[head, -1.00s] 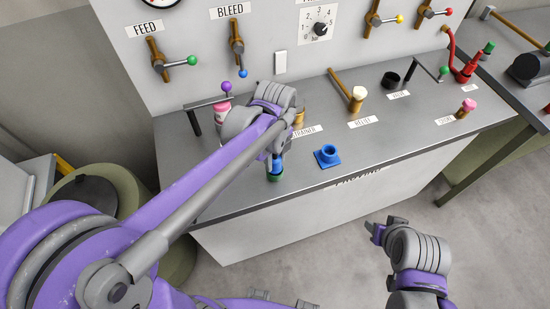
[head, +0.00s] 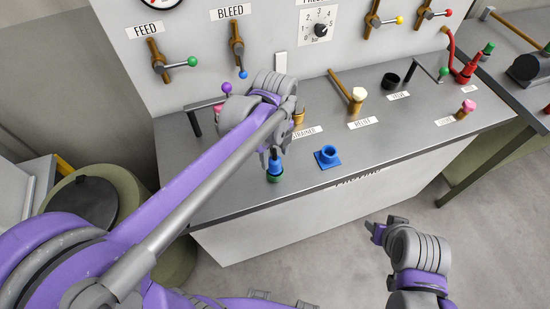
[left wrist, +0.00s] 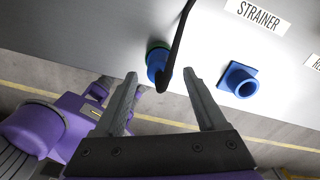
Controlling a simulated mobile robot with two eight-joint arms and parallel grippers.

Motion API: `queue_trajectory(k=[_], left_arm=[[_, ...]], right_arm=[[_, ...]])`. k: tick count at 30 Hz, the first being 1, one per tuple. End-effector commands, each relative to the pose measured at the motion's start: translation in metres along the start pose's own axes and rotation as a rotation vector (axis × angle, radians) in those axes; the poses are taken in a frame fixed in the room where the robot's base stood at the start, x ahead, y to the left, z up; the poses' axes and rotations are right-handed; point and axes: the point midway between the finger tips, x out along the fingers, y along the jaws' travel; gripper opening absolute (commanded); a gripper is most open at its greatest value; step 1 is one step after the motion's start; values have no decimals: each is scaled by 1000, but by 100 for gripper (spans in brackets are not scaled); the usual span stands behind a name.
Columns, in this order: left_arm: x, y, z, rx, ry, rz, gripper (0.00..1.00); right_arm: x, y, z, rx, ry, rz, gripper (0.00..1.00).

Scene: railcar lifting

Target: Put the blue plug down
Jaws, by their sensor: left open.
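The blue plug (head: 275,163) stands in a green ring (head: 275,177) near the bench's front edge. In the left wrist view the blue plug (left wrist: 156,62) has a black cable (left wrist: 177,45) running from its end. My left gripper (head: 268,152) is just above the plug. In the left wrist view its fingers are spread and apart, with the plug beyond and between the tips. My right gripper (head: 384,228) hangs in front of the bench, away from the plug; its jaw gap is unclear.
A blue square-based socket (head: 328,157) sits right of the plug, below the STRAINER label (left wrist: 258,15). A brown lever with a cream knob (head: 358,94) and a black cup (head: 390,80) stand further right. The bench front between plug and socket is clear.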

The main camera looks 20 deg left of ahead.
Motion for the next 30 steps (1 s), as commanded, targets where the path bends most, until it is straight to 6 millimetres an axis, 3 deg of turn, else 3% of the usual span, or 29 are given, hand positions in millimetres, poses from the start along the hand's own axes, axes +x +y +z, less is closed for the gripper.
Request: queue_trajectory(k=[3,9,15,18,23,30], left_arm=[[-29,0,0,0,0,-1,73],[-68,0,0,0,0,-1,73],[-88,0,0,-5,0,-1,73],[-88,6,0,-74,-6,-16,73],[-73,32,1,-437,-25,-104,73],[-31,85,-2,-1256,37,-327,73]], right_arm=[[-2,0,-4,0,4,0,50],[-4,0,-7,0,7,0,50],[-5,0,-8,0,8,0,50],[-5,0,-8,0,8,0,50],[-5,0,-8,0,8,0,50],[-5,0,-8,0,8,0,50]])
